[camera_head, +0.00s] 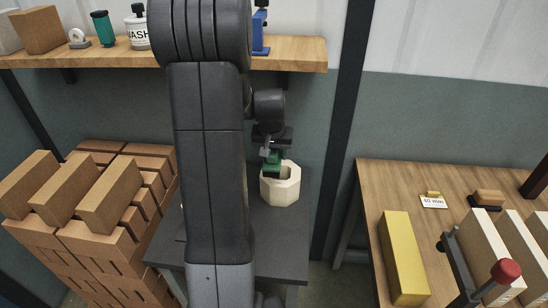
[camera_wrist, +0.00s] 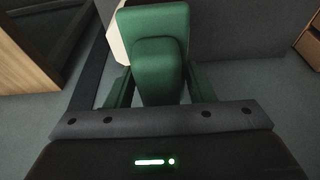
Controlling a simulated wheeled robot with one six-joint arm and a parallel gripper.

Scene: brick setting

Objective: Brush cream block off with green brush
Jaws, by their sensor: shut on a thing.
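My gripper (camera_head: 272,150) is shut on the green brush (camera_head: 273,164), whose green body also fills the space between the fingers in the wrist view (camera_wrist: 160,70). The brush is at the mouth of a cream, many-sided pot (camera_head: 281,188) on the dark stand. Its lower end is hidden, and I cannot tell how deep it sits in the pot. A cream block (camera_head: 483,250) lies on the wooden table at the right, beside a dark clamp with a red knob (camera_head: 505,271). Another cream block (camera_head: 523,243) lies to its right.
The dark stand (camera_head: 290,238) is between a stack of red bricks (camera_head: 100,225) and the wooden table (camera_head: 378,185). A yellow block (camera_head: 403,258) and a small white card (camera_head: 433,201) lie on that table. A wooden shelf (camera_head: 300,55) with bottles is above. A dark post (camera_head: 342,110) rises between stand and table.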

